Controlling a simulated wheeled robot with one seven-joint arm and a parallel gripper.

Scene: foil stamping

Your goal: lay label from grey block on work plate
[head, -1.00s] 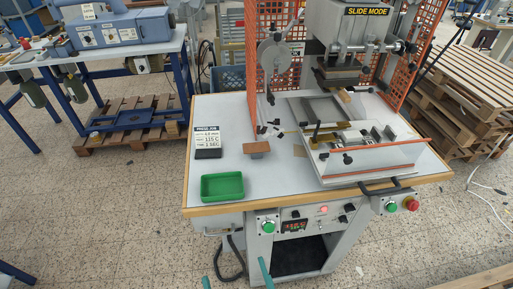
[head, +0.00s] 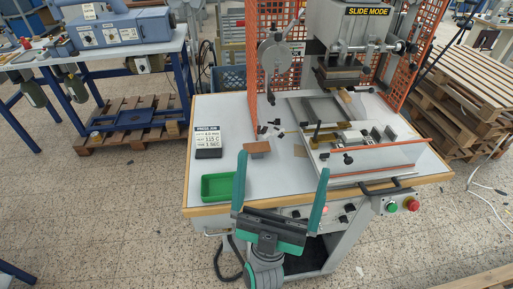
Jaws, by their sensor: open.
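A brown label (head: 257,146) lies on top of a small block on the white table, left of the press slide. The block itself is mostly hidden under the label. The work plate (head: 352,137) seems to be among the metal fittings on the press slide; its outline is too small to tell clearly. My gripper (head: 283,164) is open and empty, its two green fingers wide apart and pointing away from me over the table's front edge. The label appears beyond and near the left fingertip, apart from it as far as I can tell.
A green tray (head: 223,186) sits at the table's front left, with a press job card (head: 207,138) behind it. An orange mesh guard (head: 252,65) and the press head (head: 345,60) rise at the back. A clear shield (head: 380,158) crosses the slide's front.

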